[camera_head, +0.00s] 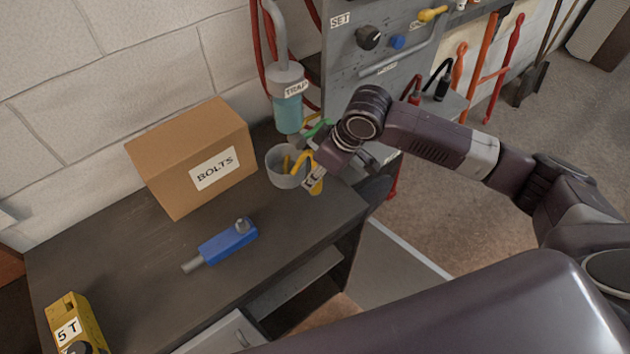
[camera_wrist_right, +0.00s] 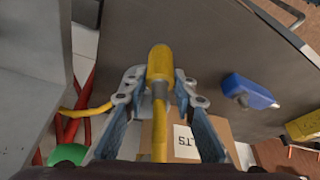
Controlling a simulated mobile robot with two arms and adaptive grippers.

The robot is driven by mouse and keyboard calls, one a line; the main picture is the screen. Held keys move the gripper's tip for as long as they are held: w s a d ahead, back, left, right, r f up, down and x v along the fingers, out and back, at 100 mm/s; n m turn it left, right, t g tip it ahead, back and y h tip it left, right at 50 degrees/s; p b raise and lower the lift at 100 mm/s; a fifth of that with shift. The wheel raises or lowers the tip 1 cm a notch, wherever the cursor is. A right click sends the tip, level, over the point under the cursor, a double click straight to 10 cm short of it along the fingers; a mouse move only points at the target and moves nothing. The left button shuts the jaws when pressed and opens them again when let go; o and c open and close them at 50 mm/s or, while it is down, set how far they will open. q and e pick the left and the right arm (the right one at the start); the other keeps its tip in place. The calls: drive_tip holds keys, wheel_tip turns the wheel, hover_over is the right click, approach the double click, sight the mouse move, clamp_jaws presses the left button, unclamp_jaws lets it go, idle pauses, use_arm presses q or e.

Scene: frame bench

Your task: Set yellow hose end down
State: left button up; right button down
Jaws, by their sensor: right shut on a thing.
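The yellow hose end (camera_head: 317,187) is held by my right gripper (camera_head: 314,178) beside the grey cup, near the bench's right edge. In the right wrist view the thick yellow hose end (camera_wrist_right: 160,64) sits between the two fingers of my right gripper (camera_wrist_right: 160,84), which is shut on it. The thin yellow hose (camera_head: 301,156) curves at the cup's mouth. Whether the hose end touches the bench top (camera_head: 150,265) cannot be told. My left gripper is not in view.
The grey cup (camera_head: 284,178) stands below the TRAP cylinder (camera_head: 287,112). A BOLTS box (camera_head: 165,165), a blue tool (camera_head: 228,243) and a yellow 5 T block (camera_head: 82,320) are on the bench. A grey panel (camera_head: 352,60) with knobs stands behind.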

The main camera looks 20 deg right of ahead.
drive_tip(key=shift+f, duration=1.8)
drive_tip(key=c, duration=1.6)
unclamp_jaws()
drive_tip(key=shift+f, duration=0.1)
drive_tip(key=b+v, duration=0.1)
drive_tip(key=v, duration=1.1)
